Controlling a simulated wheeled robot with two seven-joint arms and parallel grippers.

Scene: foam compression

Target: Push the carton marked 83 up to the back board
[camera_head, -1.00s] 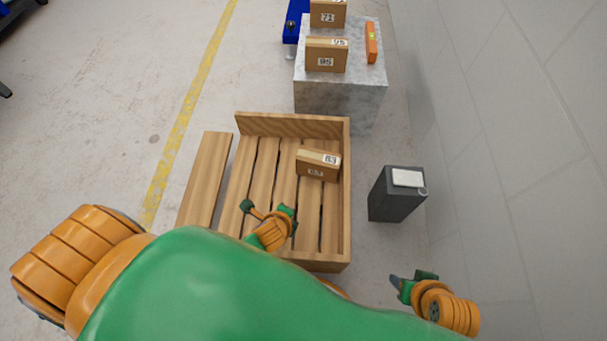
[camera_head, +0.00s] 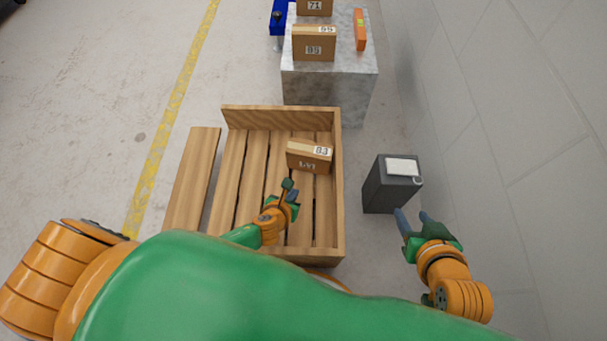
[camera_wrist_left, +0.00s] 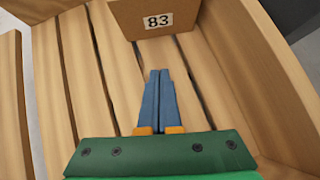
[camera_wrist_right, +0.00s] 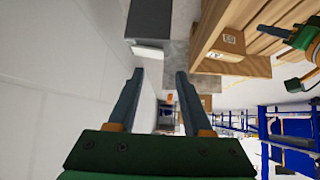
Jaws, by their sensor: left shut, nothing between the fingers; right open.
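The carton marked 83 (camera_head: 309,157) sits on the slatted wooden pallet (camera_head: 228,190), a gap short of the back board (camera_head: 270,117) and close to the right side board. The left wrist view shows its near face with the 83 label (camera_wrist_left: 152,20). My left gripper (camera_head: 290,188) is shut and empty, low over the slats just in front of the carton; its fingertips (camera_wrist_left: 159,72) point at the carton and appear apart from it. My right gripper (camera_head: 411,213) is open and empty, right of the pallet near the dark box. It also shows in the right wrist view (camera_wrist_right: 160,72).
A dark grey box (camera_head: 391,185) stands on the floor right of the pallet. Behind the pallet, a grey block (camera_head: 330,85) bears cartons marked 95 (camera_head: 314,43) and 71 (camera_head: 314,7) and an orange level (camera_head: 360,30). A loose plank (camera_head: 192,180) lies at left.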

